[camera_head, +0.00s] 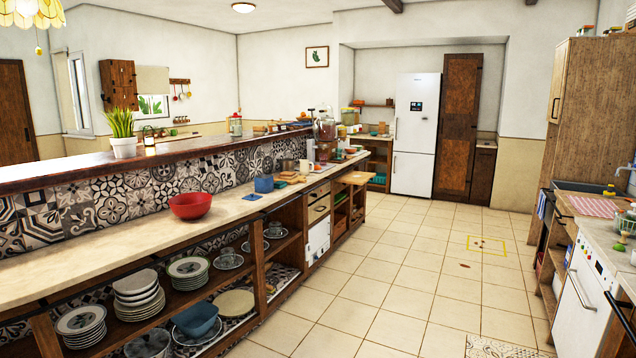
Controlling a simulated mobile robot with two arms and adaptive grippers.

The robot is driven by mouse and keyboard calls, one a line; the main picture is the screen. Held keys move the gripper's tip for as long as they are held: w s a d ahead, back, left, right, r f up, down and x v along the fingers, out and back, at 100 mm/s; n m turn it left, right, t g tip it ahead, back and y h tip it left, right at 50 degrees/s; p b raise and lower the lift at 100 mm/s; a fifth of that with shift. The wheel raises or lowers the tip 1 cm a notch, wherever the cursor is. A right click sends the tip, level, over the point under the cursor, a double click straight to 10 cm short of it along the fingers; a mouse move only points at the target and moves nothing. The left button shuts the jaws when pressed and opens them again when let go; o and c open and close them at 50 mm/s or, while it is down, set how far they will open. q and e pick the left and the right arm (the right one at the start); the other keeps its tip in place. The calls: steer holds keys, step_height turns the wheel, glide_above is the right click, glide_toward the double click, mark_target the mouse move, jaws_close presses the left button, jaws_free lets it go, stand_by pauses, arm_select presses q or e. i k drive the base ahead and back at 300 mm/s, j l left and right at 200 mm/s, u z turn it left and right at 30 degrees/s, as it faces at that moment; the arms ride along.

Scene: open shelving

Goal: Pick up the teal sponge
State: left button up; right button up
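I cannot make out a teal sponge for certain in the head view. Small items on the far counters are too small to tell apart. Neither of my grippers shows in the view.
A long counter (130,225) with open shelves of dishes runs along the left, bearing a red bowl (190,205) and a blue container (263,184). A sink counter (595,232) stands at the right. The tiled floor (400,290) between is mostly clear, with a yellow-outlined square (487,252) farther back.

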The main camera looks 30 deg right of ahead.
mark_target(281, 184)
steer(key=i+l+z, duration=0.4)
steer(key=i, duration=0.4)
steer(key=i+z, duration=0.45)
steer(key=i, duration=0.3)
